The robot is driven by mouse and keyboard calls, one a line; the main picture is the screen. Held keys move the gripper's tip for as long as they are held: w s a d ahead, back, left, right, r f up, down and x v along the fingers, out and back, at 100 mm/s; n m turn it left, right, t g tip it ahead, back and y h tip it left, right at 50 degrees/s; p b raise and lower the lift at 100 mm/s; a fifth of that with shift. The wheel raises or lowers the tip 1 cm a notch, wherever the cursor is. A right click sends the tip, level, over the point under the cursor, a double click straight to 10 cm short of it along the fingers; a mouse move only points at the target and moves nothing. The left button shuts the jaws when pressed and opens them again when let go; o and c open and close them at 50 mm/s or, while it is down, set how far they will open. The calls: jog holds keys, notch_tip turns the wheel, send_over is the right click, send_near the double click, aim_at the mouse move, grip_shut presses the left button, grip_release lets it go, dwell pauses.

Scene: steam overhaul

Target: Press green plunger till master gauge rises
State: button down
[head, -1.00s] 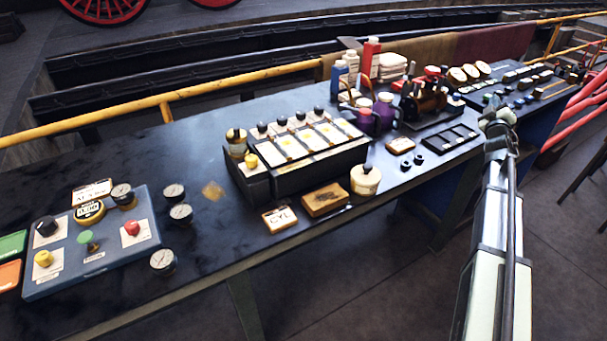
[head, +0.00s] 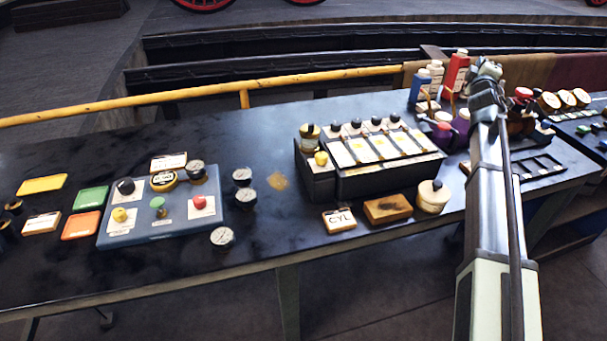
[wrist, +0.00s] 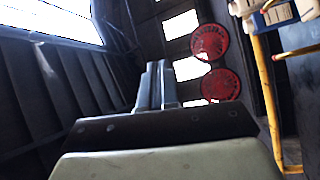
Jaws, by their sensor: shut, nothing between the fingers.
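The green plunger (head: 157,203) stands on a blue-grey panel (head: 165,232) at the left of the bench in the head view. A yellow knob (head: 120,214), a black knob (head: 126,187) and a red knob (head: 199,202) sit around it. A gauge (head: 196,170) stands at the panel's back right corner; I cannot tell whether it is the master gauge, and its needle is too small to read. My gripper (head: 487,72) is raised over the bench's right part, far from the plunger. In the wrist view its fingers (wrist: 156,82) are shut and empty.
Loose gauges (head: 222,237) lie right of the panel. A black box with several levers (head: 390,178) stands mid-bench, with a CYL block (head: 339,220), a wooden block (head: 388,209) and a round pot (head: 433,197) before it. A yellow rail (head: 300,77) runs behind the bench.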

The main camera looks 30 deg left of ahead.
jog(key=s+a+f+n+g+y, duration=0.15)
jog(key=s+a, duration=0.35)
jog(key=a, duration=0.7)
jog(key=s+a+f+n+g, duration=0.2)
jog(key=s+a, duration=0.3)
jog(key=a, duration=0.6)
jog(key=s+a+f+n+g, duration=0.15)
jog(key=s+a, duration=0.35)
jog(key=a, duration=0.7)
jog(key=s+a+f+n+g, duration=0.1)
jog(key=s+a+f+n, duration=0.1)
jog(key=s+a, duration=0.65)
jog(key=s+a+f+n+g, duration=0.1)
jog(key=s+a+f+g, duration=0.1)
jog(key=s+a, duration=0.7)
jog(key=n+g+h, duration=0.1)
jog(key=n+g, duration=0.2)
jog(key=n, duration=0.4)
send_over(155, 205)
notch_tip(155, 205, down, 3)
jog(key=shift+f, duration=0.15)
jog(key=shift+f, duration=0.15)
jog(key=shift+f, duration=4.25)
